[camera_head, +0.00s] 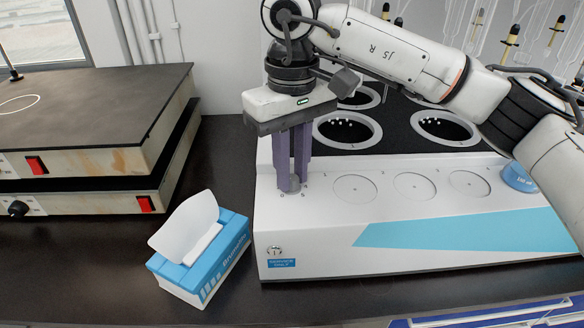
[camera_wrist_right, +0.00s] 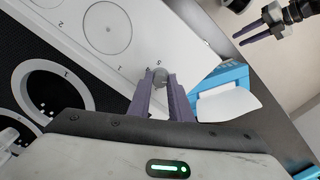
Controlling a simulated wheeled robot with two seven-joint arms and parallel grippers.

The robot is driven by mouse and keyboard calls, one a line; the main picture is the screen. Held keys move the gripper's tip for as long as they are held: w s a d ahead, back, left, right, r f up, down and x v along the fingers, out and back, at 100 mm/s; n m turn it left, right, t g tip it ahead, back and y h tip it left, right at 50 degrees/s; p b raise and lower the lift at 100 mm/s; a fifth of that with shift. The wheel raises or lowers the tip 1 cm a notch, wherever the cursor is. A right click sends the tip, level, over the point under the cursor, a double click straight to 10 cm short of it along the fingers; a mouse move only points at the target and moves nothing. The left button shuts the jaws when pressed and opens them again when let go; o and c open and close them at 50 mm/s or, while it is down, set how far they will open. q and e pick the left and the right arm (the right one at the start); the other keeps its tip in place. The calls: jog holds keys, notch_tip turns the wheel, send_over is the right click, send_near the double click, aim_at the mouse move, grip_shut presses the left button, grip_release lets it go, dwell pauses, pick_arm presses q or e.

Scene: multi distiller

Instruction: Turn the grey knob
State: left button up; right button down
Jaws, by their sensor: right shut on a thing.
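The grey knob (camera_head: 290,184) stands on the sloped top of the white multi distiller (camera_head: 330,240), near its left end. My right gripper (camera_head: 292,186) points down over it, its purple fingers closed on the knob from both sides. In the right wrist view the knob (camera_wrist_right: 160,76) shows between the two fingertips (camera_wrist_right: 160,84). The fingers hide part of the knob and the marks around it. My left gripper (camera_wrist_right: 240,33) shows at the upper right of the right wrist view, empty, with a gap between its fingers.
A blue and white tissue box (camera_head: 205,262) stands on the dark bench just left of the distiller. Round wells (camera_head: 348,130) lie behind the knob row. Stacked hotplates (camera_head: 85,125) stand at the left. Glassware hangs at the back right. Bare bench lies in front of the hotplates.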

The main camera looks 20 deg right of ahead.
aim_at(292, 178)
jog(key=shift+r+n, duration=0.1)
jog(key=shift+n, duration=0.5)
jog(key=c, duration=1.6)
grip_release()
notch_tip(292, 178, up, 10)
jog(key=shift+r+p, duration=0.1)
jog(key=shift+p, duration=0.3)
